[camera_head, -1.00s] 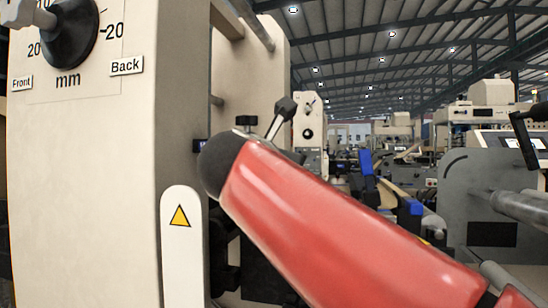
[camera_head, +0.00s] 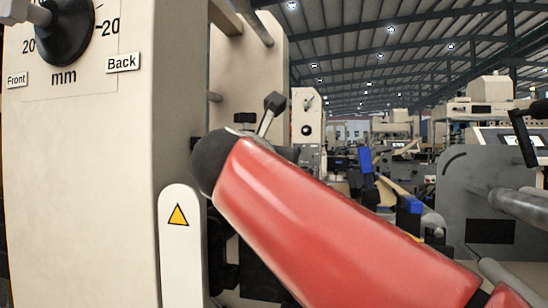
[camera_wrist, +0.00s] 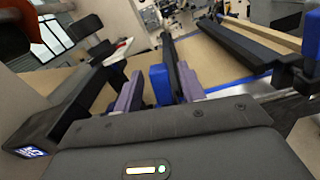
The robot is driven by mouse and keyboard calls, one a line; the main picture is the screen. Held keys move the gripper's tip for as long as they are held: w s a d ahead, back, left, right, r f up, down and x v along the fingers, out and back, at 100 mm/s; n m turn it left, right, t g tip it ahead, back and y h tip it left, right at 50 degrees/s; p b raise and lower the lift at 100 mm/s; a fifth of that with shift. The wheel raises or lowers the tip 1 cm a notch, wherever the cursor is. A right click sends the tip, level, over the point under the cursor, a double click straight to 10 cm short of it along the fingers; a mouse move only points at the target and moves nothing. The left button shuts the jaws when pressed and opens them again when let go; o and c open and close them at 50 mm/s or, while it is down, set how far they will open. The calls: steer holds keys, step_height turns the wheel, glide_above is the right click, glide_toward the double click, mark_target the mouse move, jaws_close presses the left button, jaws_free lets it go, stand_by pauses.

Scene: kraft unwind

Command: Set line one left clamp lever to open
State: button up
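In the head view a short lever (camera_head: 267,121) with a dark knob stands tilted up behind my red arm, beside the cream machine panel. I cannot tell whether it is the left clamp lever or how it is set. My gripper (camera_wrist: 157,88) shows in the wrist view, with two purplish fingers apart and nothing clearly held between them. A blue block (camera_wrist: 160,85) appears in the gap between the fingers; I cannot tell its distance. In the head view my gripper is hidden or out of frame.
The cream panel (camera_head: 110,190) with a dial (camera_head: 65,30) fills the left. A white guard (camera_head: 180,250) with a warning triangle stands near my arm. In the wrist view, dark bars (camera_wrist: 240,45) lie at upper right and a dark bar (camera_wrist: 65,115) at left.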

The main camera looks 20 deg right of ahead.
steer(key=v, duration=0.7)
steer(key=shift+s+a+b, duration=0.25)
steer(key=shift+s+b, duration=0.05)
steer(key=shift+b, duration=0.1)
steer(key=s+d+f+m+g+y, duration=0.1)
steer(key=s+f+m+g+y, duration=0.15)
steer(key=f+m, duration=0.6)
steer(key=s+d+f+m+g+y, duration=0.1)
steer(key=f+m+g+y, duration=0.15)
steer(key=f, duration=1.15)
steer(key=s+a+f+m+g+y, duration=0.1)
steer(key=s+f+m+g+y, duration=0.1)
steer(key=s+f+m, duration=0.3)
steer(key=s+a+f+m+g+y, duration=0.2)
steer(key=s+f+m, duration=0.3)
steer(key=f+m, duration=0.6)
step_height(320, 180, down, 5)
steer(key=shift+s+a+f+y, duration=0.15)
steer(key=shift+a+f+y, duration=0.1)
steer(key=shift+y, duration=0.55)
